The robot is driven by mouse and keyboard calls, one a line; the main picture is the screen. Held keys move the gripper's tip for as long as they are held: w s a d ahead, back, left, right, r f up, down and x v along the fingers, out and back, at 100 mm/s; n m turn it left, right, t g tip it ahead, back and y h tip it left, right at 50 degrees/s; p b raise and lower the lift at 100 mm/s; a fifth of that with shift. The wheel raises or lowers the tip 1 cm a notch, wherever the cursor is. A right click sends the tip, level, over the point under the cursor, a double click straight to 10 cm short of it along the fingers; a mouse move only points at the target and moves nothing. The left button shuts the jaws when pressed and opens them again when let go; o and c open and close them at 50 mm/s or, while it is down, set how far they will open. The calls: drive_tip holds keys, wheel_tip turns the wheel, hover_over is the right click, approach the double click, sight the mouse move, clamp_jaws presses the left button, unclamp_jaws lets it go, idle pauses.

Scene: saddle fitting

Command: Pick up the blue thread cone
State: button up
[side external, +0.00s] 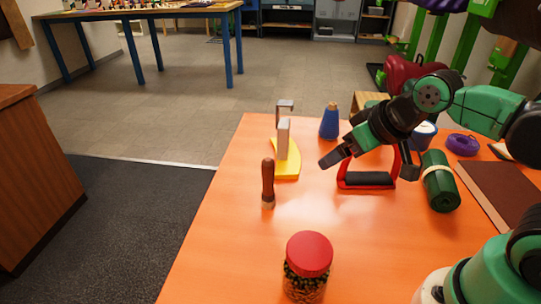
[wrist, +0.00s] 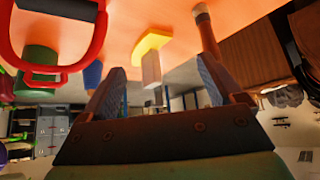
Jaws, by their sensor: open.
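The blue thread cone (side external: 329,124) stands upright near the far edge of the orange table, with a tan tip on top. My gripper (side external: 333,160) is above the table, in front of the cone in the side external view, apart from it. The jaws are open and nothing is between them. In the wrist view, which looks upside down, part of the blue cone (wrist: 92,74) shows just left of the left finger. My gripper's fingers (wrist: 160,70) stand well apart there, and the left finger is close to the cone's outline in the picture.
A yellow-based stand (side external: 284,165) with a grey block is left of the cone. A red frame with a black grip (side external: 368,179) lies below my arm. The table's left front is clear.

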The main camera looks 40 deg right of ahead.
drive_tip(key=w+d+r+y, duration=0.1)
drive_tip(key=w+d, duration=0.3)
drive_tip(key=w, duration=0.3)
drive_tip(key=n+t+y, duration=0.1)
drive_tip(key=n+t, duration=0.1)
drive_tip(key=t, duration=0.3)
approach(336, 107)
drive_tip(key=x, duration=0.5)
drive_tip(key=shift+w+d+f, duration=0.1)
drive_tip(key=shift+w+f, duration=0.15)
drive_tip(key=shift+w, duration=0.1)
drive_tip(key=shift+x, duration=2.75)
clamp_jaws()
